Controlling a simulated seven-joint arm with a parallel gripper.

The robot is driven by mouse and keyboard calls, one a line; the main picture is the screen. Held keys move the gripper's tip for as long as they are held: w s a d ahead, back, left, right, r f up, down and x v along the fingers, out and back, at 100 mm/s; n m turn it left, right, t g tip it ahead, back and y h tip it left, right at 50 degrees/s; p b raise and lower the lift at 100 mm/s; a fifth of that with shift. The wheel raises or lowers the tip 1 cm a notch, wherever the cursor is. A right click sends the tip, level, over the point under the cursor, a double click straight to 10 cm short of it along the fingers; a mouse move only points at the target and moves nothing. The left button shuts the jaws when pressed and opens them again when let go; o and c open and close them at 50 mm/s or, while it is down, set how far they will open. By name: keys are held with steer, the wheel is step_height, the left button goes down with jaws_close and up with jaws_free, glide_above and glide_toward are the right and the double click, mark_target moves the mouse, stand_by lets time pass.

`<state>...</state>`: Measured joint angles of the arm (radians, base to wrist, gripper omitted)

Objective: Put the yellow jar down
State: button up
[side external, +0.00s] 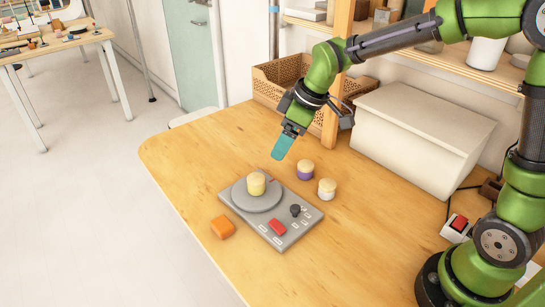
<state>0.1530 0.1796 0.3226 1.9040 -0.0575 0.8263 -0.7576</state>
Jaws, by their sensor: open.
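The yellow jar (256,184) has a pale wooden-looking lid and stands upright on the round plate of a grey turntable-like device (303,226). My gripper (281,150) has teal fingers and is above and to the right of the yellow jar, apart from it. It is open and holds nothing that I can see. The near finger hides most of the other finger.
A purple jar (305,169) and a white jar (327,189) stand right of the device. An orange block (222,227) lies at its left. A cream bin (415,128) and a wicker basket (268,90) stand behind.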

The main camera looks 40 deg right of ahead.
steer(key=s+d+r+m+t, duration=0.1)
steer(key=s+d+r+m, duration=0.1)
steer(key=s, duration=0.4)
steer(key=s+d+r+m+t, duration=0.1)
steer(key=s+d+r+m, duration=0.1)
steer(key=s+m, duration=0.3)
steer(key=s+d+r+m+t, duration=0.1)
steer(key=s+d+r+m, duration=0.1)
steer(key=s, duration=0.6)
steer(key=shift+r+m+h, duration=0.3)
steer(key=shift+r+m, duration=0.05)
steer(key=shift+m, duration=0.55)
